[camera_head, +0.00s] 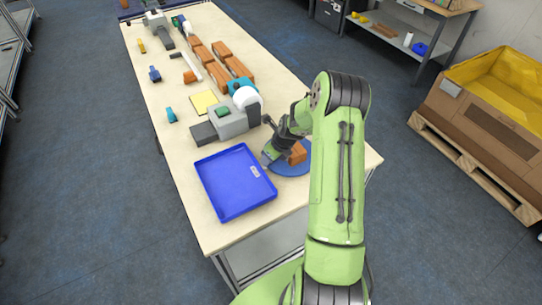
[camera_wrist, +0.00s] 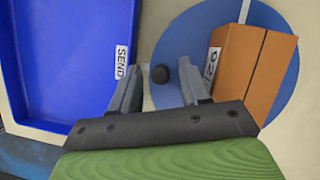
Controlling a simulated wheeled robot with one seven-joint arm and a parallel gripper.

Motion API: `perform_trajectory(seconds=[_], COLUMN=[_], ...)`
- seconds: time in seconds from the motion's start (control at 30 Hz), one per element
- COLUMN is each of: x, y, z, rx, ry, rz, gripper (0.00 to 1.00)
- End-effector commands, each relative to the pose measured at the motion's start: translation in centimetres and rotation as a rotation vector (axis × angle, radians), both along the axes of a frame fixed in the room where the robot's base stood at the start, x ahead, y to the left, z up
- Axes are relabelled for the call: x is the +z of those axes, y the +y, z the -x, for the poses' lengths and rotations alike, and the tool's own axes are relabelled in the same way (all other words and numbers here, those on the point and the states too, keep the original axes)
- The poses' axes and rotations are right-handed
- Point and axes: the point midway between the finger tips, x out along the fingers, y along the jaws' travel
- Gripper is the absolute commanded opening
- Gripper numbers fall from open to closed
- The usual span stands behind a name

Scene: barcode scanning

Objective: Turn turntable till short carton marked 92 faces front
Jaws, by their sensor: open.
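The blue round turntable (camera_head: 284,168) lies at the near right of the table, and it fills the right half of the wrist view (camera_wrist: 180,42). A short brown carton (camera_head: 297,154) stands on it; in the wrist view the carton (camera_wrist: 250,65) has a white label on its left side that seems to read 92. A small black knob (camera_wrist: 159,73) is on the turntable near its left edge. My gripper (camera_head: 268,160) is over the turntable's left edge. In the wrist view its open fingers (camera_wrist: 158,92) lie either side of the knob's line, apart from it, with the right finger near the carton.
A blue tray (camera_head: 236,207) marked SEND stands just left of the turntable. A grey device with a white roll (camera_head: 246,98) stands behind it. Several brown cartons (camera_head: 222,50) line the back of the table. A yellow pad (camera_head: 204,103) lies further left.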

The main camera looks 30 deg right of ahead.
Motion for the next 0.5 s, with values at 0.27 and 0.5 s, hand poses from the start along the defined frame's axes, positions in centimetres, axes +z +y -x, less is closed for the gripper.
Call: perform_trajectory(seconds=[0.27,0.5], x=[3.2,9.7], y=[-0.5,-1.2], z=[1.2,3.8], rx=[-0.003,-0.003], ry=[-0.003,-0.003], rz=[0.003,0.003], gripper=[0.46,0.46])
